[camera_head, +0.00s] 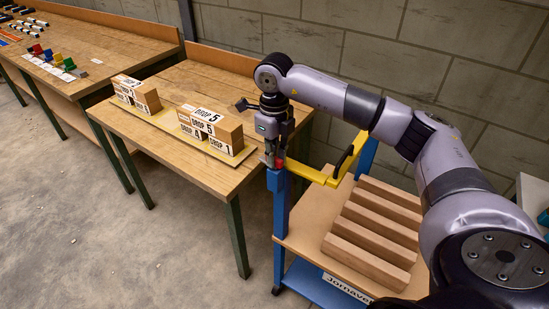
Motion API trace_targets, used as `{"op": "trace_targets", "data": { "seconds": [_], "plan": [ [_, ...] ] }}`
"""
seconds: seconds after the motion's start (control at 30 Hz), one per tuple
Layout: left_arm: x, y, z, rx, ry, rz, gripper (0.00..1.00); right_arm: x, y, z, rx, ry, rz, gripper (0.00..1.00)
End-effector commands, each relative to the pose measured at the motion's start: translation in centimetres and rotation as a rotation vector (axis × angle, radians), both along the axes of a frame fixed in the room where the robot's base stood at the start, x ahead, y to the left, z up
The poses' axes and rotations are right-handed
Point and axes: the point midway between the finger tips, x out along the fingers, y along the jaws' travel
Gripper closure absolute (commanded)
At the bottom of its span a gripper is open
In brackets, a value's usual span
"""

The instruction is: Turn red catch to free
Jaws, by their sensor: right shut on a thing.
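The red catch (279,163) shows as a small red patch at the top of the blue post (281,205), at the left end of the yellow bar (306,171). My right gripper (271,158) points down onto it from above and is shut on it. The fingers hide most of the catch, so I cannot tell which way it is turned. My left gripper is not in view.
The blue trolley (300,238) carries several long brown bars (370,240). A black handle (343,160) sits on the yellow bar. Left is a wooden table (190,85) with boxes labelled DROP (210,128). Another bench (100,45) stands beyond. The floor front left is clear.

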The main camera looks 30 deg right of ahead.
Motion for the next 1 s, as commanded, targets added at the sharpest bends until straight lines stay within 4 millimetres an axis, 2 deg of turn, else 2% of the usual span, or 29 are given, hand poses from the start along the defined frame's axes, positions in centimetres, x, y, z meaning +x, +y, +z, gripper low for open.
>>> {"op": "trace_targets", "data": {
  "seconds": [0.3, 0.77, 0.8, 1.0],
  "plan": [
    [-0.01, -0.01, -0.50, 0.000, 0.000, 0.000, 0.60, 0.08, -0.01, 0.12, -0.001, -0.004, 0.093, 1.00],
    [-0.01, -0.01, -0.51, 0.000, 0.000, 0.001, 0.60, 0.07, 0.00, 0.17, -0.001, -0.004, 0.105, 1.00],
    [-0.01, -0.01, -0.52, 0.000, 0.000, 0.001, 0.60, 0.08, 0.00, 0.17, -0.001, -0.004, 0.105, 0.85],
    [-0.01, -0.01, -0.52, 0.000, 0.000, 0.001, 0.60, 0.04, 0.01, 0.10, 0.000, -0.002, 0.104, 0.72]
  ]
}}
